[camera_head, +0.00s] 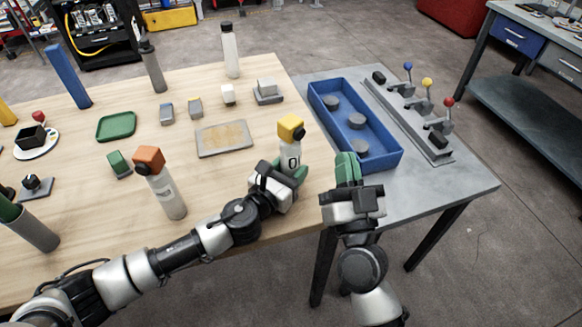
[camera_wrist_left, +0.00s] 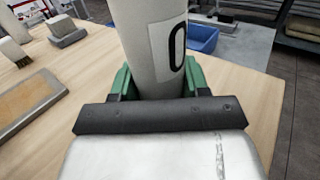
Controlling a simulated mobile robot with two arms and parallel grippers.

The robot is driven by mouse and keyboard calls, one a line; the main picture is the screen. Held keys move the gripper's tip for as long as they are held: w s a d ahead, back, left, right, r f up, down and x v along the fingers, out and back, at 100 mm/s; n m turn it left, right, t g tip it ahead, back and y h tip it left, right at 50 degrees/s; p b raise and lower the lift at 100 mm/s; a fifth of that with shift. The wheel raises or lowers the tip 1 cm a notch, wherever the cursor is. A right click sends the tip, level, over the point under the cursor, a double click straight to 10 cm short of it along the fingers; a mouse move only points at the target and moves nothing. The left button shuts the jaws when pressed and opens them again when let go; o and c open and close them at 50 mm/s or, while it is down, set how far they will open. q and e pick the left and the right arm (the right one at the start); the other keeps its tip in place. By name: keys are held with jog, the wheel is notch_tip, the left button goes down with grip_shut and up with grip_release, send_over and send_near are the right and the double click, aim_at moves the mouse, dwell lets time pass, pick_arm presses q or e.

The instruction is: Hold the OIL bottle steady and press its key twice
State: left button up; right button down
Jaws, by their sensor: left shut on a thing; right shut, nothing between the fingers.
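The OIL bottle (camera_head: 290,152) is white with a yellow cap block that has a dark round part on its side, and a dark "O" shows on its front. It stands near the right edge of the wooden table. My left gripper (camera_head: 285,175) is shut around its lower body. In the left wrist view the white bottle (camera_wrist_left: 155,40) stands between the green fingers, with its top out of view. My right gripper (camera_head: 347,170) is shut and empty, to the right of the bottle and apart from it, in front of the blue tray. Whether the bottle touches the table is hidden.
An orange-capped bottle (camera_head: 165,190) stands left of my left forearm. A blue tray (camera_head: 385,158) with several grey discs and a lever panel (camera_head: 410,115) lie on the grey table at right. A tan board (camera_head: 224,150) and small blocks lie behind the bottle.

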jog(key=w+a, duration=0.5)
jog(key=shift+a, duration=0.1)
dwell(2.1)
jog(key=shift+w+a, duration=0.3)
jog(key=shift+s+r, duration=0.1)
jog(key=shift+s+d, duration=0.25)
dwell(0.3)
jog(key=s+d, duration=0.4)
jog(key=shift+d, duration=0.25)
dwell(0.4)
dwell(1.1)
